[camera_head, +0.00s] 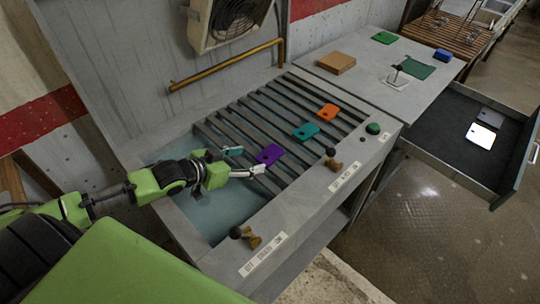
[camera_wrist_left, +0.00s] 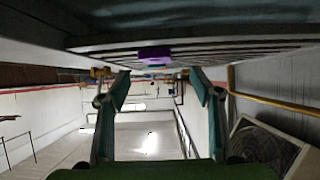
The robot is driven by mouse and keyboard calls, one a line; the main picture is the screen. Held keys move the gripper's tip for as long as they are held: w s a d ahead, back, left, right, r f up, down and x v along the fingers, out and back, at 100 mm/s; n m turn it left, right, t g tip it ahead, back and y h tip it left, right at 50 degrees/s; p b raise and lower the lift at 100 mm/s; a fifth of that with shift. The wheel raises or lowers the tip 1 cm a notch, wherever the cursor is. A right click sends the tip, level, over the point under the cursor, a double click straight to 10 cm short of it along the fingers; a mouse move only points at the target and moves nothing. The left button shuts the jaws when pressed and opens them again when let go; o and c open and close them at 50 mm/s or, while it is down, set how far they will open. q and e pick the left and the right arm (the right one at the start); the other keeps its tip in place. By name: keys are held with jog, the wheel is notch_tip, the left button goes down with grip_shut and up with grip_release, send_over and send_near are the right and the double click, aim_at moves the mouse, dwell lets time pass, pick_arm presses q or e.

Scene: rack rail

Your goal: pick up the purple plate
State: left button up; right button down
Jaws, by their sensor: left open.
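The purple plate (camera_head: 269,154) lies on the dark slats of the rack (camera_head: 245,118), near the rack's left end. It also shows in the left wrist view as a purple block (camera_wrist_left: 155,53), seen nearly edge-on. My left gripper (camera_head: 246,161) is open and empty, just left of the plate. Its two fingers are spread toward the plate, and in the left wrist view the plate lies beyond the gap between the fingertips (camera_wrist_left: 159,80). I cannot tell whether a finger touches the plate. My right gripper is not in view.
A teal plate (camera_head: 306,131) and an orange plate (camera_head: 328,112) lie on the slats farther right. Knobs (camera_head: 331,153) stand along the front edge. A brass rail (camera_head: 228,64) runs along the wall behind. An open drawer (camera_head: 465,140) with pale plates juts out at the right.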

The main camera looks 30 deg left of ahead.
aim_at(270, 154)
pick_arm(q)
jog(key=shift+x, duration=1.2)
jog(key=x, duration=0.1)
jog(key=p+x, duration=0.1)
jog(key=x, duration=0.2)
jog(key=shift+w+d+r, duration=0.25)
jog(key=shift+w+d, duration=0.05)
jog(key=shift+d, duration=0.15)
jog(key=shift+w+d+f, duration=0.1)
jog(key=shift+w+f, duration=0.15)
jog(key=shift+w, duration=0.05)
jog(key=c, duration=1.4)
